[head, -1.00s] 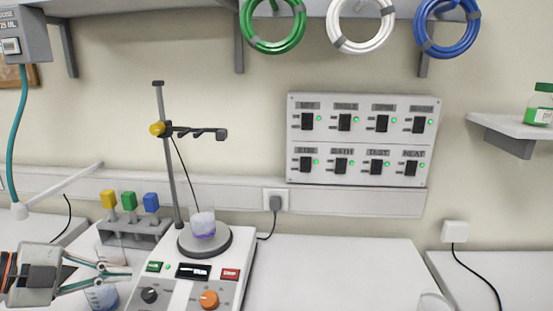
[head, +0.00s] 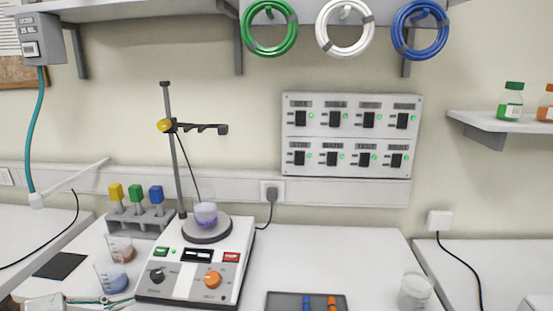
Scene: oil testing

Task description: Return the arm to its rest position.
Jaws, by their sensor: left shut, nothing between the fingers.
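My left gripper (head: 103,301) shows at the bottom left edge of the head view, mostly cut off by the frame. Its fingers are shut with nothing between them. They lie low in the view, just below a beaker of bluish liquid (head: 112,278) and left of the hotplate stirrer (head: 190,285). Whether they touch anything cannot be told. My right gripper is not in view.
A beaker of purple liquid (head: 206,214) stands on the stirrer's plate beside a clamp stand (head: 175,160). A pinkish beaker (head: 122,249) and a rack (head: 150,222) stand at left. An empty-looking beaker (head: 415,291) and a dark tray (head: 283,301) are at front. The bench between is clear.

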